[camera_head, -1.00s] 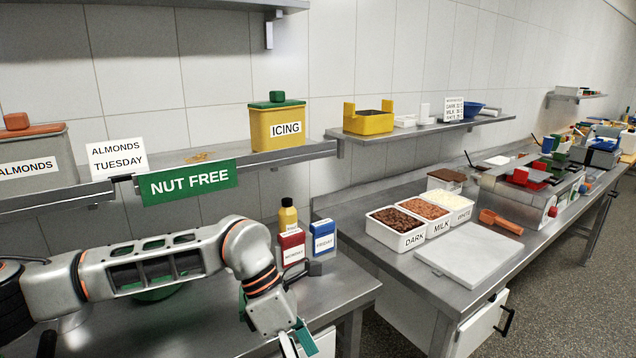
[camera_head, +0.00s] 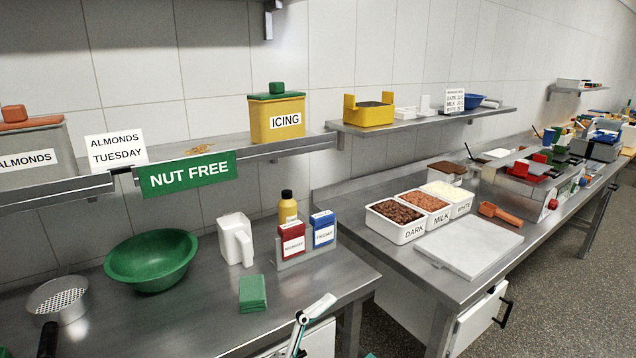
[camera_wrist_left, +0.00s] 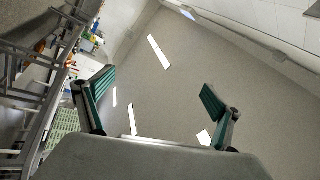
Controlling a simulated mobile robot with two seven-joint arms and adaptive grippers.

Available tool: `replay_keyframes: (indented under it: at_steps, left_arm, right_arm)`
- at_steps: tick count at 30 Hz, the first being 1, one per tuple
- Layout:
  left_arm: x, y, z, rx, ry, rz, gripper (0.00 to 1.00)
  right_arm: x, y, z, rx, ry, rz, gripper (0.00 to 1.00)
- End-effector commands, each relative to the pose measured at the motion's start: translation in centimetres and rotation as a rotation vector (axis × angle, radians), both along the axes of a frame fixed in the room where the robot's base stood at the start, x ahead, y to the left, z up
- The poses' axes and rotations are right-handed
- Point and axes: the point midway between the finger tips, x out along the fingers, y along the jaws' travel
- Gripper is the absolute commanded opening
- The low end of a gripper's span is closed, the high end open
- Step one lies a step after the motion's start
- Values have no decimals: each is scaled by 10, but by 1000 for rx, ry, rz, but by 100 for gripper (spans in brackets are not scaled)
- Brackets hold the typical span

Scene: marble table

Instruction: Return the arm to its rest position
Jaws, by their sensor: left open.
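In the left wrist view my left gripper (camera_wrist_left: 157,82) is open, its two green-padded fingers wide apart with nothing between them. In the head view a pale finger linkage of a gripper (camera_head: 312,318) pokes up at the bottom edge, in front of the near table's front edge; it looks like my left one. A bit of green shows beside it at the bottom edge. The rest of that arm is out of the head view. I do not see my right gripper.
On the near table stand a green bowl (camera_head: 151,260), a white jug (camera_head: 236,240), a green folded cloth (camera_head: 253,293), a sieve (camera_head: 58,300), a yellow bottle (camera_head: 288,207) and red and blue cartons (camera_head: 291,240). Chocolate tubs (camera_head: 396,222) stand on the table to the right.

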Motion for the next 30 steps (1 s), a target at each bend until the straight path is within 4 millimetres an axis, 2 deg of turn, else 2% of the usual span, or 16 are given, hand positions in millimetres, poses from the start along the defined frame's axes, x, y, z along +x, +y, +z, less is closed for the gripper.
replay_keyframes:
  at_steps: [1,4,8,12,15,18,21,24,30]
  left_arm:
    - [5,19,-24,-35,116,61,92]
    - [13,58,-72,-98,334,180,92]
    - [3,111,-144,-167,612,329,92]
    - [-29,164,-219,-222,878,472,92]
    - [-62,197,-266,-253,1046,565,92]
    - [-95,224,-301,-277,1178,640,92]
    - [-121,241,-325,-292,1272,693,92]
    - [-137,251,-337,-301,1325,724,92]
    - [-144,255,-342,-305,1347,736,92]
  right_arm:
    - [0,0,1,0,-1,0,92]
    - [1,0,2,0,-3,0,92]
    - [1,0,2,1,-4,0,92]
    - [1,0,2,1,-4,0,92]
    - [1,0,2,1,-4,0,92]
    - [1,0,2,1,-4,0,92]
    - [1,0,2,0,-3,0,92]
    - [1,0,1,0,-2,-1,92]
    - [0,0,0,0,0,0,92]
